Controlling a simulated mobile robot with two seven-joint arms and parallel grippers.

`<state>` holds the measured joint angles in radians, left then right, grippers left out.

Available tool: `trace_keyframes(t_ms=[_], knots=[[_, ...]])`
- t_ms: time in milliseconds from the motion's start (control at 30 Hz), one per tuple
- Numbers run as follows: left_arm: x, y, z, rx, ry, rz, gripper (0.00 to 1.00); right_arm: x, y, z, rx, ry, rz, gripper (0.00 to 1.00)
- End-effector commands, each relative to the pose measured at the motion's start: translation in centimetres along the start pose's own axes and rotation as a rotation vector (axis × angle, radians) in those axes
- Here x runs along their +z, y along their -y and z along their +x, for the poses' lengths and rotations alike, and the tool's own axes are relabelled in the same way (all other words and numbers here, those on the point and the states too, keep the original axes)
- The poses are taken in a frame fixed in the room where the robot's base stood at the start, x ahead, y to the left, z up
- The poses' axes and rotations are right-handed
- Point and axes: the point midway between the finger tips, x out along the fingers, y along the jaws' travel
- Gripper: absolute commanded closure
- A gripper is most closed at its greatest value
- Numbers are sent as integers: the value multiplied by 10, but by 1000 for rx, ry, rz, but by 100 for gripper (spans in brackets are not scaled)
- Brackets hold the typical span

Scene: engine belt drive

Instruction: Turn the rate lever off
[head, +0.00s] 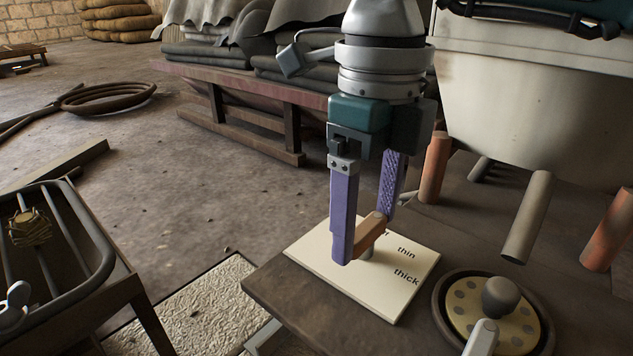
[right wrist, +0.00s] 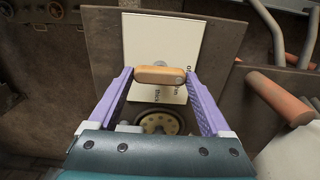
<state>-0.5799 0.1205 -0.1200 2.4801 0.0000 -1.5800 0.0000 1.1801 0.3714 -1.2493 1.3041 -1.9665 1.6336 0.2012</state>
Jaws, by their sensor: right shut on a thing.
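The rate lever (head: 371,231) is a short orange-brown wooden bar on a grey post. It stands on a cream plate (head: 388,302) marked "thin" and "thick"; a further word is mostly hidden behind the lever and a finger. My right gripper (head: 364,238) points down with its purple fingers shut on the two ends of the lever. In the right wrist view the lever (right wrist: 157,74) lies crosswise between the fingertips (right wrist: 159,76), over the plate (right wrist: 142,38). I cannot tell which word the lever points to. My left gripper is out of view.
A round dial with holes and a grey knob (head: 500,296) sits right of the plate on the brown bench (head: 285,308). A pale hopper (head: 530,110) with pipe legs stands behind at right. A metal-railed tray (head: 70,268) is at far left.

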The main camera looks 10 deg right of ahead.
Motion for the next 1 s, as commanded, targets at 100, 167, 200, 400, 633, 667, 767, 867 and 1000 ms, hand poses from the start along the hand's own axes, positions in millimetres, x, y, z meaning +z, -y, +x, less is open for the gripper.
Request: trace_keyframes(t_ms=[100,167,200,400,633,667,767,867,1000], knots=[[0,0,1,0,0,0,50,1,0,-1,2,3,-15,73],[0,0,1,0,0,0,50,1,0,-1,1,3,-19,73],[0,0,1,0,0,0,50,1,0,-1,1,3,-20,73],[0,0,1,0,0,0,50,1,0,-2,1,3,-22,73],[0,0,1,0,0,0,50,1,0,-1,1,3,-21,4],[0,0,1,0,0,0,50,1,0,-1,1,3,-21,1],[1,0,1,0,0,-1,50,1,0,-1,1,2,-20,0],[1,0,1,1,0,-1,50,0,0,-1,1,2,-19,0],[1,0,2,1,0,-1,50,1,0,-8,-1,3,-18,0]])
